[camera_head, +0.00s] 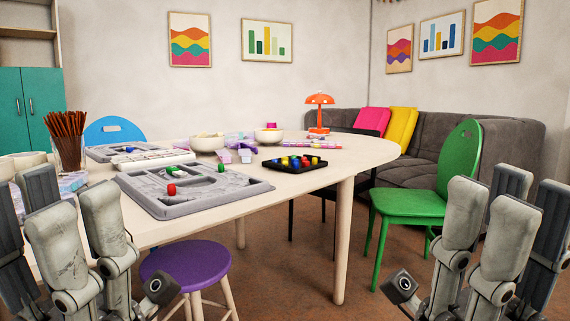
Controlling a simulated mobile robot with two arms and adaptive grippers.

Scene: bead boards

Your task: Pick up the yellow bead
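A black tray (270,165) stands near the right front edge of the table and holds several small beads in yellow, blue, red and green. My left gripper (58,208) is at the lower left, open and empty, in front of the table's left end. My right gripper (508,205) is at the lower right, open and empty, over the floor and well apart from the tray.
A grey bead board (235,188) with a red bead (171,190) and a green bead lies at the table's front. A purple stool (187,265) and green chair (412,204) flank the free floor.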

